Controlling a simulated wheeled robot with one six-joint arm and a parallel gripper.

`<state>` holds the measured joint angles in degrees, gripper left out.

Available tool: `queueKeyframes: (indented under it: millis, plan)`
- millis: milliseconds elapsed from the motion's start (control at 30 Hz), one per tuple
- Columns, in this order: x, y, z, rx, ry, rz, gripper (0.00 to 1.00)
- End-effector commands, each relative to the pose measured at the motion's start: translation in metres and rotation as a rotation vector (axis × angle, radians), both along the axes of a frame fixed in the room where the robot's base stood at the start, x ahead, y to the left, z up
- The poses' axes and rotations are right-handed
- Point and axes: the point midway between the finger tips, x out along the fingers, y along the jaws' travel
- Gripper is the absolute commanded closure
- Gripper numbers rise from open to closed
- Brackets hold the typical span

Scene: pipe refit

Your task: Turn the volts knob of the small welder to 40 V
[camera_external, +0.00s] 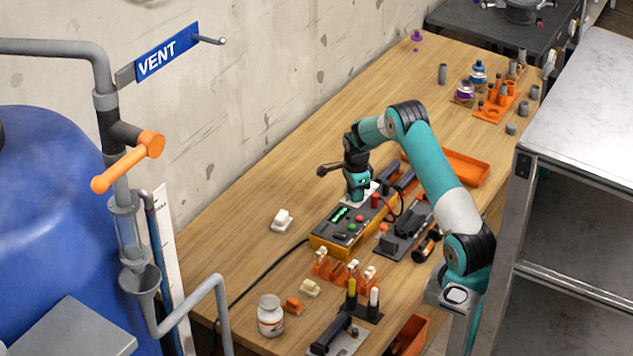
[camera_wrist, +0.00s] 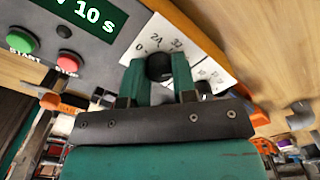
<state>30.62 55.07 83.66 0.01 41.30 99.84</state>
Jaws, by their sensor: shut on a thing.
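The small welder (camera_external: 320,240) is a yellow-orange box with a dark top panel on the wooden bench. In the wrist view its grey panel (camera_wrist: 100,48) shows a green display reading "10 s", a green START button (camera_wrist: 20,40) and a red STOP button (camera_wrist: 68,63). My gripper (camera_wrist: 160,70) is shut on a round black knob (camera_wrist: 159,68) over a white dial plate (camera_wrist: 190,47). The plate carries numbers such as 0, 24 and 32; others are hidden behind the fingers. I cannot read the knob's pointer. In the outside view my gripper (camera_external: 357,200) points down at the welder's far end.
An orange tray (camera_external: 466,167) lies behind my arm. White-topped parts in orange holders (camera_external: 345,275), a white jar (camera_external: 270,315) and dark tools stand nearer. A black cable runs left from the welder. The bench left of the welder is mostly clear.

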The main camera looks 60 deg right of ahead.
Motion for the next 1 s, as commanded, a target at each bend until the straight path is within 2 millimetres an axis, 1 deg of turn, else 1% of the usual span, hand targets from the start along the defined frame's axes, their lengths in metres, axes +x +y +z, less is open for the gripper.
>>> queueKeyframes:
  millis: [67,100,167,200,467,567,667,767,1000]
  plan:
    - [0.001,-0.001,0.002,-0.003,-0.003,0.0,0.98]
    - [0.001,-0.001,0.002,-0.003,-0.003,0.0,0.65]
    - [0.001,-0.001,0.001,-0.003,-0.003,0.0,0.51]
    - [0.001,-0.001,0.001,-0.002,-0.002,0.0,0.48]
    - [0.0,0.0,0.001,-0.001,-0.002,0.001,0.48]
    - [0.001,0.0,0.007,-0.001,-0.002,0.001,0.48]
    - [0.001,-0.001,0.021,-0.002,-0.004,0.001,0.48]
    - [0.001,-0.001,0.043,-0.003,-0.005,0.001,0.48]
    - [0.001,-0.001,0.106,-0.004,-0.007,0.001,0.48]
